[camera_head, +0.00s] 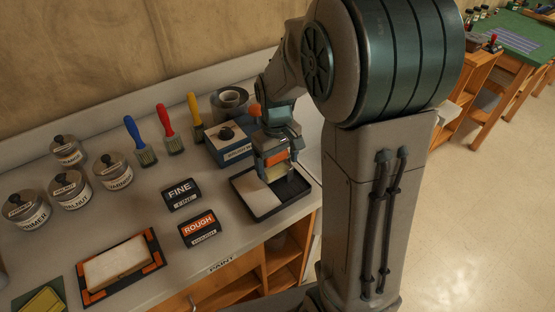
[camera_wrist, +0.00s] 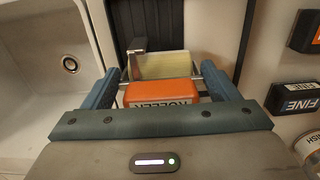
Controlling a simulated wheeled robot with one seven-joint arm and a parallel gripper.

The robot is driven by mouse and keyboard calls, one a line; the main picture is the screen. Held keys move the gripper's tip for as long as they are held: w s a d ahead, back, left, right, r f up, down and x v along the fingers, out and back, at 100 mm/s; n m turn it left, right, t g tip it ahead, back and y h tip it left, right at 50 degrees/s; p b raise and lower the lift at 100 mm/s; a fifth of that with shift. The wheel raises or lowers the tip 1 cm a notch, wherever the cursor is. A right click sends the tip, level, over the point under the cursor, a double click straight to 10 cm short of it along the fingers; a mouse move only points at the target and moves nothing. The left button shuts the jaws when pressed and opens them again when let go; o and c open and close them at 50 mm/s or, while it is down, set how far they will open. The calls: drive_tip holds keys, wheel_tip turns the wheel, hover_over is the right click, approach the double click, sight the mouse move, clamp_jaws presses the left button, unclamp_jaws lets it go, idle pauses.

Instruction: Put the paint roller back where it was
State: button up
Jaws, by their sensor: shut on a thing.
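The paint roller (camera_wrist: 160,93) has an orange block lettered ROLLER and a pale cream sleeve. My gripper (camera_wrist: 160,78) is shut on it, with one blue-grey finger on each side. In the head view my gripper (camera_head: 274,160) points down over the black paint tray (camera_head: 262,216), and the roller's orange part (camera_head: 277,159) shows between the fingers. The tray's ribbed black floor (camera_wrist: 150,18) lies behind the sleeve in the wrist view. I cannot tell whether the roller touches the tray. My fingers and wrist hide part of it.
FINE (camera_head: 181,194) and ROUGH (camera_head: 199,228) blocks stand left of the tray. A blue box (camera_head: 231,150) and a tape roll (camera_head: 229,101) are behind it. Brushes, lidded tins and an orange-black mat (camera_head: 87,297) lie further left. A pale basin (camera_wrist: 40,110) shows beside the tray.

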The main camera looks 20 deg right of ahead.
drive_tip(key=shift+f, duration=0.2)
drive_tip(key=o, duration=0.9)
drive_tip(key=shift+r, duration=0.1)
drive_tip(key=r, duration=1.1)
drive_tip(key=shift+w+r, duration=0.2)
drive_tip(key=shift+r, duration=0.15)
drive_tip(key=shift+s+r, duration=0.1)
drive_tip(key=shift+r, duration=0.1)
drive_tip(key=s+f+m+t, duration=0.1)
drive_tip(key=s, duration=0.4)
drive_tip(key=s+m+t, duration=0.1)
drive_tip(key=s, duration=0.4)
drive_tip(key=s+f+m+t, duration=0.1)
drive_tip(key=s, duration=0.4)
drive_tip(key=shift+f+m, duration=0.3)
drive_tip(key=shift+f, duration=0.05)
